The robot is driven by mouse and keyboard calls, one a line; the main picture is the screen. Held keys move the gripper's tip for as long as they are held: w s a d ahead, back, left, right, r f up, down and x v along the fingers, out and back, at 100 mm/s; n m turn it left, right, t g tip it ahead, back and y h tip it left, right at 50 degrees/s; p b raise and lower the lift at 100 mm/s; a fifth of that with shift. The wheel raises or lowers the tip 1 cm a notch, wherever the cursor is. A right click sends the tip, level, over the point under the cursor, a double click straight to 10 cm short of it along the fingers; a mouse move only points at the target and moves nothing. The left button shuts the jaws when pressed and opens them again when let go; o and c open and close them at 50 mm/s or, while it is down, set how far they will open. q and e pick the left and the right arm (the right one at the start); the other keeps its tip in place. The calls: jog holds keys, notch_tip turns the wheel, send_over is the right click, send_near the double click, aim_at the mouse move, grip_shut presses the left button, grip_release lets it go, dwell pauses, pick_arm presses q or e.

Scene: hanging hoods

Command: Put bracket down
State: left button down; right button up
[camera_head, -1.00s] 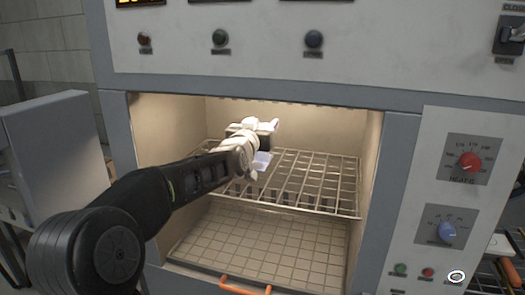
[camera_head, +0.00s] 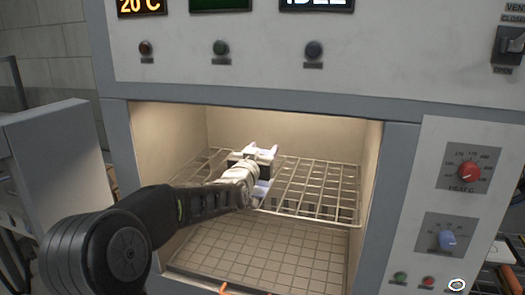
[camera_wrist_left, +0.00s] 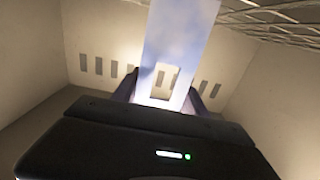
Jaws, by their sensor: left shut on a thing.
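My left gripper (camera_head: 262,163) is inside the lit oven chamber, above the wire rack (camera_head: 315,188). It is shut on the bracket (camera_head: 262,187), of which only a small pale bluish part shows under the gripper in the head view. In the left wrist view the bracket (camera_wrist_left: 180,45) is a pale, shiny plate with a rectangular opening near the dark fingertips (camera_wrist_left: 165,92). I cannot tell whether the bracket touches the rack. The rack also shows at the top right of the left wrist view (camera_wrist_left: 285,18). My right gripper is not in view.
The oven's side walls and grey frame (camera_head: 402,180) close in around my left arm. A tiled floor (camera_head: 265,245) lies below the rack. The rack's right part is bare. The open door (camera_head: 60,160) stands at the left, and a control panel with a red knob (camera_head: 468,171) at the right.

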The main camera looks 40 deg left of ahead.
pick_arm(q)
jog(key=shift+f, duration=0.1)
jog(key=c, duration=0.6)
grip_release()
jog(key=shift+s+d, duration=0.1)
jog(key=shift+s, duration=0.35)
jog(key=b+v, duration=0.3)
jog(key=v, duration=0.8)
jog(key=shift+b, duration=0.35)
